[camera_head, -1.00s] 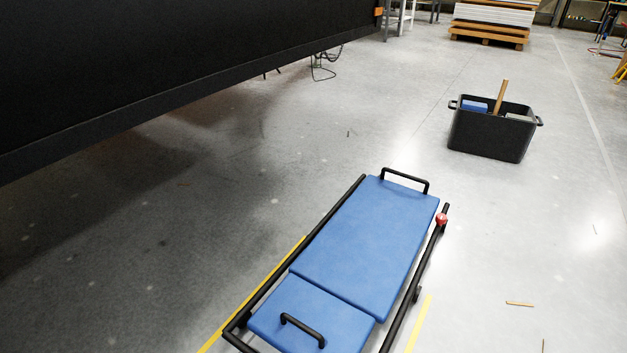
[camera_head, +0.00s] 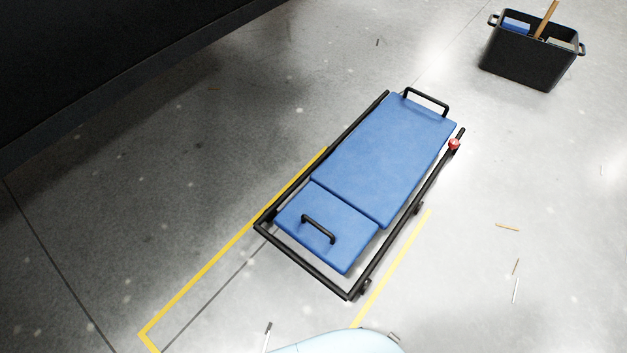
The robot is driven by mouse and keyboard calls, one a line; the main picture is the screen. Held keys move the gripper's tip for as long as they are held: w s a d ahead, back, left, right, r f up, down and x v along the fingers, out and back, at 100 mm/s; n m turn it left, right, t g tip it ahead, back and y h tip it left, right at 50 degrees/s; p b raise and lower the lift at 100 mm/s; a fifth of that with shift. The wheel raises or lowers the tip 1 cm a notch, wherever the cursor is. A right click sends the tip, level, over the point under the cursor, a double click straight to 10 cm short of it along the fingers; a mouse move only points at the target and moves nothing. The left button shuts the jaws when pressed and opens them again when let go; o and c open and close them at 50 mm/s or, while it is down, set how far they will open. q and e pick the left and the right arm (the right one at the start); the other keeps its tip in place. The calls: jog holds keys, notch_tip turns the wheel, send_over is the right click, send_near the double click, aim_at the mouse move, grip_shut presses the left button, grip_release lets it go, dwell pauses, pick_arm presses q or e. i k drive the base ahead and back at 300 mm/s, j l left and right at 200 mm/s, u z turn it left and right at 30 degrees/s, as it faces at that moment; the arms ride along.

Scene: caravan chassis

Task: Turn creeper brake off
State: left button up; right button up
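The creeper (camera_head: 385,159) is a low black frame with blue pads. It lies on the floor in the middle of the head view, running from lower left to upper right. A black handle (camera_head: 319,228) stands on its near pad and another black handle (camera_head: 427,100) is at its far end. A small red knob (camera_head: 454,144) sits on the right rail near the far end, seemingly the brake. Its setting cannot be told from here. Neither of my grippers shows in the view.
Yellow floor lines (camera_head: 232,246) run along both sides of the creeper. A black tub (camera_head: 530,58) with a wooden handle in it stands at the upper right. A dark caravan body (camera_head: 110,55) overhangs the upper left. Small scraps (camera_head: 507,227) lie on the open floor at right.

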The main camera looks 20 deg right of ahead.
aim_at(453, 143)
jog(key=k+l+z, duration=0.2)
jog(key=z, duration=0.25)
jog(key=k+l+z, duration=0.2)
jog(key=z, duration=0.2)
jog(key=l, duration=0.1)
